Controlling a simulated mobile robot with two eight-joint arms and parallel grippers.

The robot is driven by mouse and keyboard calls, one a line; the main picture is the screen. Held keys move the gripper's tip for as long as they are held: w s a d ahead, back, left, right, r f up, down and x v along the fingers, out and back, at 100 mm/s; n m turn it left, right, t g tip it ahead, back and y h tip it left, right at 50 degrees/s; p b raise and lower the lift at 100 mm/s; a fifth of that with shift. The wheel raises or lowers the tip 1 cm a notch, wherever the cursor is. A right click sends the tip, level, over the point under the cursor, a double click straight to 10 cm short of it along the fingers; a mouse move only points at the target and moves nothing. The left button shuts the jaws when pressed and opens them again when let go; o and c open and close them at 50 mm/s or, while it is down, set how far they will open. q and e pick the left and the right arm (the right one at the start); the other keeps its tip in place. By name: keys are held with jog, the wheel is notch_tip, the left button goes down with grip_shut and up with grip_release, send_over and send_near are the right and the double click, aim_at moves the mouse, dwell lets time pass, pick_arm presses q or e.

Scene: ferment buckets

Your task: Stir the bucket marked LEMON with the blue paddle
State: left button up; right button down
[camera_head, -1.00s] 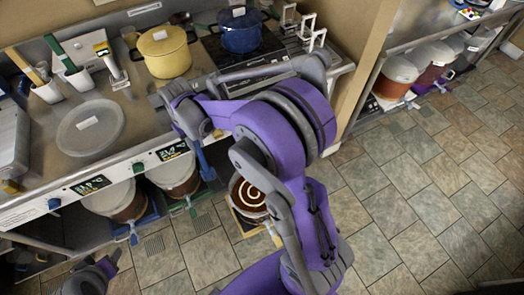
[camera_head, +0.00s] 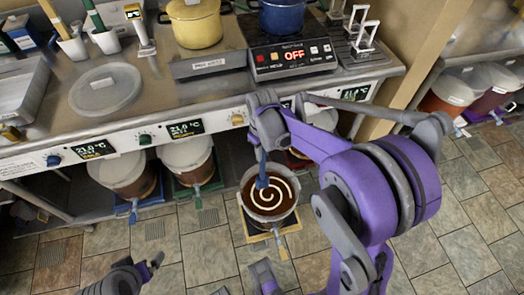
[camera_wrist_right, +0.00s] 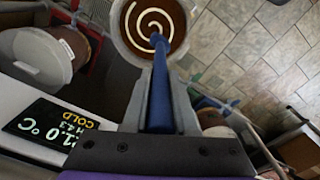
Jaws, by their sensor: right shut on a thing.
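My right gripper (camera_head: 264,140) is shut on the blue paddle (camera_head: 262,172), which hangs down from it. The paddle also runs away from the fingers in the right wrist view (camera_wrist_right: 160,88). Its lower end overlaps the open bucket (camera_head: 250,207), which holds brown contents with a cream spiral. I cannot tell whether the paddle tip touches the contents or is just above them. The bucket also shows at the top of the right wrist view (camera_wrist_right: 122,30). No LEMON marking is readable. My left gripper (camera_head: 150,266) is low at the lower left, and its jaws are unclear.
Lidded buckets (camera_head: 118,165) stand under the counter (camera_head: 150,103), left of the open bucket. A yellow pot (camera_head: 196,25), a blue pot (camera_head: 282,17) and a hob reading OFF (camera_head: 292,57) are on top. Tiled floor (camera_head: 205,245) is free in front.

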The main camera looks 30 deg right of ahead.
aim_at(263, 174)
notch_tip(263, 174, down, 15)
jog(key=b, duration=0.9)
jog(key=shift+b, duration=0.4)
